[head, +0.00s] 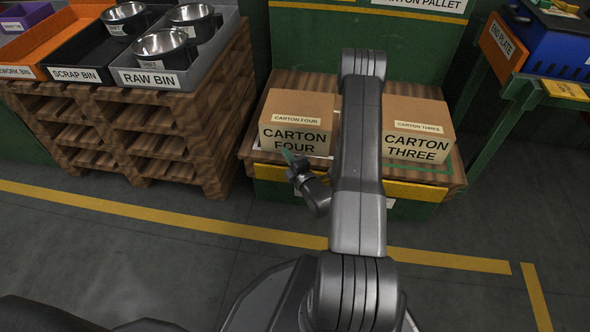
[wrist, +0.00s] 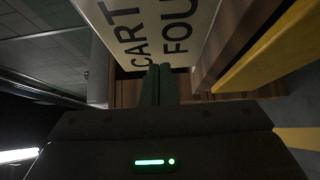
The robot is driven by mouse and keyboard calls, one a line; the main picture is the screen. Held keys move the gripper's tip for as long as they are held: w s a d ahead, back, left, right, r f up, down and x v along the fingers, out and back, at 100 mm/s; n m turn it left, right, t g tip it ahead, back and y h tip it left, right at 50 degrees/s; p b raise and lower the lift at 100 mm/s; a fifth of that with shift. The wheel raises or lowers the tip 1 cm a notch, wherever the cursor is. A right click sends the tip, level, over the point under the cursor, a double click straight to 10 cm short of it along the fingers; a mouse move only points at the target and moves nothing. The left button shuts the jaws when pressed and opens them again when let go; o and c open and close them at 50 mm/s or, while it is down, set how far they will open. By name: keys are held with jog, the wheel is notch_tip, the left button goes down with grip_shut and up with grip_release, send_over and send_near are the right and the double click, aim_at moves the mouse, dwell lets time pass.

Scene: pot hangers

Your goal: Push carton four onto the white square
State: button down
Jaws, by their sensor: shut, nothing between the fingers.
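Carton four (head: 297,118) is a brown box standing upright on the wooden pallet, its labelled front facing me. Thin white lines of the white square (head: 319,156) show at its lower right and left edges; the carton hides most of the square. I cannot tell whether it lies fully inside. My gripper (head: 287,155) is shut and empty, low at the carton's front face. In the wrist view, the closed green fingers (wrist: 159,84) point at the lettered face of carton four (wrist: 160,30); whether they touch it is unclear.
Carton three (head: 416,130) stands to the right, with green lines (head: 440,168) at its base. My arm crosses between the cartons. A wooden rack (head: 150,120) with bins is at the left, a green bench at the right. The floor in front is clear.

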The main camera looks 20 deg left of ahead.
aim_at(296, 142)
jog(key=shift+w+b, duration=0.3)
jog(key=shift+w, duration=1.35)
jog(key=w, duration=0.3)
jog(key=shift+w+a, duration=0.25)
jog(key=shift+w, duration=0.15)
